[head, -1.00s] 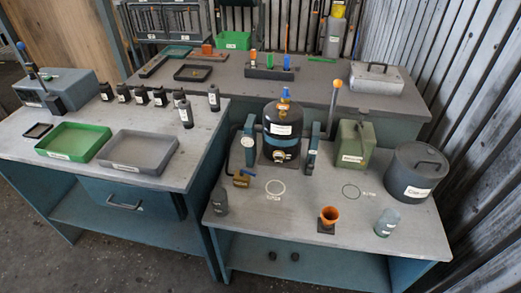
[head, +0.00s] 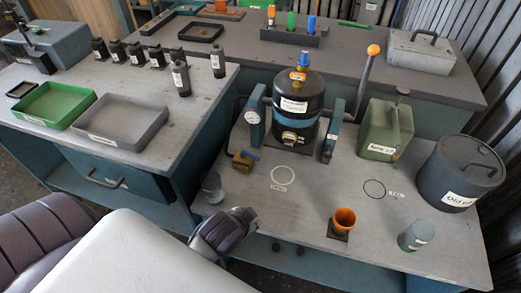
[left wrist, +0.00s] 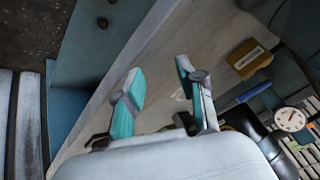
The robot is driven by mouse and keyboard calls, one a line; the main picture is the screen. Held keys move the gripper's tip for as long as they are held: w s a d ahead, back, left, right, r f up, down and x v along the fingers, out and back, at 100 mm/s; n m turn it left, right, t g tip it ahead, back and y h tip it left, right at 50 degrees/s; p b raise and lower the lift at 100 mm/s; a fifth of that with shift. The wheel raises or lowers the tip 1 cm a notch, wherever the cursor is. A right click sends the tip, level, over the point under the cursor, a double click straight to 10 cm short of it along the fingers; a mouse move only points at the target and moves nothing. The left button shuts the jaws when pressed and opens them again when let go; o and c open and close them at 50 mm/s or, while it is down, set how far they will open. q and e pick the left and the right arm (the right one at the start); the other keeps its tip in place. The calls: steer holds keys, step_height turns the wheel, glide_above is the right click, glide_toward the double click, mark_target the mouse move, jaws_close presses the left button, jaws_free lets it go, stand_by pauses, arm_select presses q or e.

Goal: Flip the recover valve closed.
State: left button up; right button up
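A brass valve (head: 243,160) with a blue lever (head: 250,154) sits at the left of the black tank (head: 297,105); its label is too small to read. In the left wrist view the brass body (left wrist: 248,60) is at upper right, with the blue lever (left wrist: 253,92) below it. Another brass fitting with a blue knob (head: 305,59) tops the tank. My left gripper (left wrist: 160,77) is open and empty, its teal-padded fingers apart, clear of the valve. In the head view my left arm's dark end (head: 225,232) is at the bench's front edge. My right gripper is not visible.
An orange funnel (head: 344,219), a grey-green bottle (head: 416,235), a green can (head: 385,130) and a grey drum (head: 458,172) stand to the right. A pressure gauge (left wrist: 290,118) is near the lever in the wrist view.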

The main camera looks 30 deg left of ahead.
arm_select(q)
steer(key=w+d+r+m+t+h, duration=0.2)
steer(key=w+r+m+t, duration=0.5)
steer(key=r, duration=0.4)
steer(key=w+d+r+m+t+h, duration=0.2)
steer(key=w+r+m+t, duration=0.25)
steer(key=w+r, duration=0.5)
steer(key=s+d+r+m+g+h+b, duration=0.1)
steer(key=d+r+m+g+h, duration=0.2)
steer(key=d+r+m+h, duration=0.55)
steer(key=s+d+r+m+g+h, duration=0.25)
steer(key=m+h, duration=0.25)
steer(key=m, duration=0.8)
steer(key=m+g+y, duration=1.1)
steer(key=m+y, duration=0.5)
steer(key=m, duration=0.1)
glide_toward(252, 155)
steer(key=x, duration=0.8)
steer(key=shift+f, duration=0.2)
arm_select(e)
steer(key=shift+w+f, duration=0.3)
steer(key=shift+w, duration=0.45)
